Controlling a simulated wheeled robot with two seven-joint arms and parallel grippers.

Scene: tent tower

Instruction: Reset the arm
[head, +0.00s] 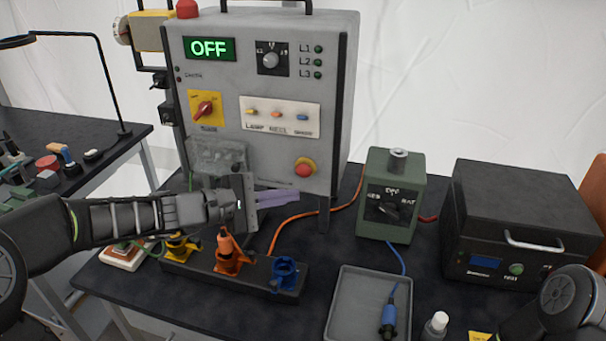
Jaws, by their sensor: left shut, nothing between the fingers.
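My left arm comes in from the left, and my left gripper (277,198) is in front of the lower part of the grey control cabinet (225,150). Its fingers are together with nothing between them. It is above and behind the dark socket strip (190,261). The cabinet's green display reads OFF (209,48). Below are a yellow rotary switch (205,108), a panel of small coloured switches (279,116) and a red emergency button (304,168). Part of my right arm shows at the lower right; the right gripper is out of frame.
The strip holds yellow, orange (229,254) and blue (286,273) connectors. A grey tray (344,308) holds a blue-cabled plug (388,318). A green selector box (383,221) and a dark lidded case (520,205) stand right. An orange cable (288,224) crosses the table. A side table is left.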

